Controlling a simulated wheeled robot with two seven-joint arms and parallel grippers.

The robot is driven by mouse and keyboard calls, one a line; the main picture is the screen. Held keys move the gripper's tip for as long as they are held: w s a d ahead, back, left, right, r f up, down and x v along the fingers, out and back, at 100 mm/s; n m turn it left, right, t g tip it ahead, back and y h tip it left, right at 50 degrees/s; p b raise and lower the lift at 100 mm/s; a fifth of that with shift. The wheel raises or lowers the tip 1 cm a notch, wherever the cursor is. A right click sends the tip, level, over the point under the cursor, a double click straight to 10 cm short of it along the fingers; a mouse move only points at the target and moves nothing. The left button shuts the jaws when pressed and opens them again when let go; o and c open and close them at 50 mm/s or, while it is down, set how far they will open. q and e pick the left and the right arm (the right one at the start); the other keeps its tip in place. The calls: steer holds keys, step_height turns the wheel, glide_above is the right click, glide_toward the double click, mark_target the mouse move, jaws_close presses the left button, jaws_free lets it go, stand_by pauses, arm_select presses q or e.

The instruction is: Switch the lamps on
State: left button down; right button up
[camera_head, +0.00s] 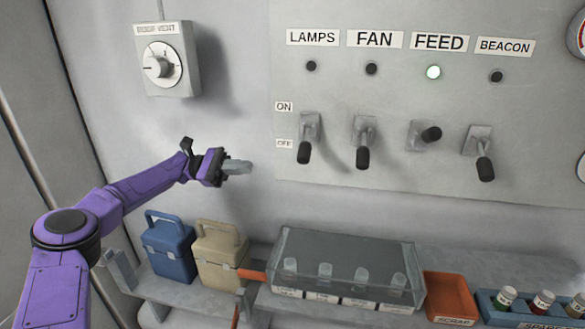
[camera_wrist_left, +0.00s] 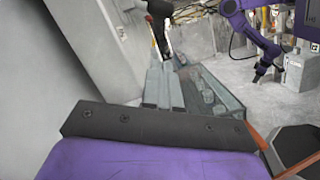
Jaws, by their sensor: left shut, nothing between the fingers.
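The LAMPS lever (camera_head: 305,150) hangs down beside the OFF label, and the LAMPS indicator (camera_head: 311,66) above it is dark. The ON label (camera_head: 284,106) is above the OFF label (camera_head: 285,144). My left gripper (camera_head: 246,167) is shut and empty, left of and slightly below the lever, apart from it. Its grey fingers also show in the left wrist view (camera_wrist_left: 164,85). A dark handle (camera_wrist_left: 160,12) is beyond them there; I cannot tell which lever it is. A purple arm with a small gripper (camera_wrist_left: 261,74) is at upper right; its jaw state is unclear.
FAN (camera_head: 363,156) and BEACON (camera_head: 485,167) levers point down, their indicators dark. The FEED lever (camera_head: 431,134) is raised, its indicator (camera_head: 433,72) lit. A dial box (camera_head: 163,65) is upper left. A shelf below holds blue (camera_head: 168,252) and beige cans (camera_head: 220,257) and a clear-covered box (camera_head: 345,265).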

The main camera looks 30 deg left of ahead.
arm_select(q)
steer(key=shift+w+f, duration=0.15)
steer(key=shift+w, duration=0.05)
steer(key=shift+s, duration=0.1)
steer(key=p, duration=0.4)
glide_toward(306, 145)
steer(key=f, duration=0.1)
steer(key=w+d+f, duration=0.1)
steer(key=f, duration=0.1)
steer(key=d+f, duration=0.1)
steer(key=f, duration=0.1)
steer(key=shift+w, duration=0.4)
steer(key=d+r+p, duration=0.2)
steer(key=d, duration=0.1)
steer(key=shift+s+d+r, duration=0.2)
steer(key=shift+s+r, duration=0.05)
steer(key=shift+s, duration=0.15)
